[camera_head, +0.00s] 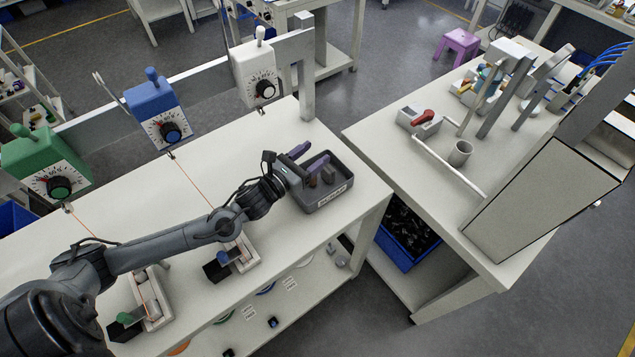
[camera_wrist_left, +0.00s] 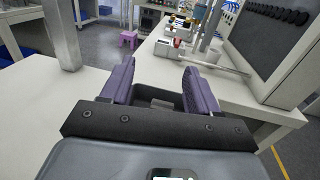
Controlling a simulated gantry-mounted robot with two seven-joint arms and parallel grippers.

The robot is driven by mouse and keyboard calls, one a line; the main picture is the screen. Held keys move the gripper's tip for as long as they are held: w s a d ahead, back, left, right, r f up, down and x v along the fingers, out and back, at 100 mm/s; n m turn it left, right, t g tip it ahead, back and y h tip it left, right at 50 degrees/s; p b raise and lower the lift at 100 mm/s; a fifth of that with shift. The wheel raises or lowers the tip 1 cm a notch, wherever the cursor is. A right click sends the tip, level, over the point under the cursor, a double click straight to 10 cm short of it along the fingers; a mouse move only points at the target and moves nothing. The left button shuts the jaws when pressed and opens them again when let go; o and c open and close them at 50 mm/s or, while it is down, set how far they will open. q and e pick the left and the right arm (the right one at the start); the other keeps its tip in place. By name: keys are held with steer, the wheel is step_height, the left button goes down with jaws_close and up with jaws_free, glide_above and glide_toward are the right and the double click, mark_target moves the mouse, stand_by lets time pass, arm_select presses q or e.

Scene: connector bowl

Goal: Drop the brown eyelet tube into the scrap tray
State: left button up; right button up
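The scrap tray (camera_head: 333,193) is a dark grey open box with a white label, at the right end of the white workbench. My left gripper (camera_head: 311,156) is over the tray, with its purple fingers spread apart. In the left wrist view, my left gripper (camera_wrist_left: 158,85) is open with nothing visible between the fingers, and part of the tray (camera_wrist_left: 158,92) shows beyond them. A small brownish piece (camera_head: 313,179) shows at the tray, below the fingers; it may be the brown eyelet tube, but it is too small to tell. My right gripper is not in view.
Green (camera_head: 46,167), blue (camera_head: 158,113) and white (camera_head: 256,72) dial boxes stand along the bench's back rail. Small fixtures (camera_head: 229,258) sit near the front edge. Across a gap, another table (camera_head: 400,150) holds a red-handled device (camera_head: 419,119) and a cup (camera_head: 460,153).

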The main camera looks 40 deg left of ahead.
arm_select(q)
steer(key=s+a, duration=0.1)
steer(key=s, duration=0.9)
steer(key=shift+s+p, duration=0.35)
stand_by(0.4)
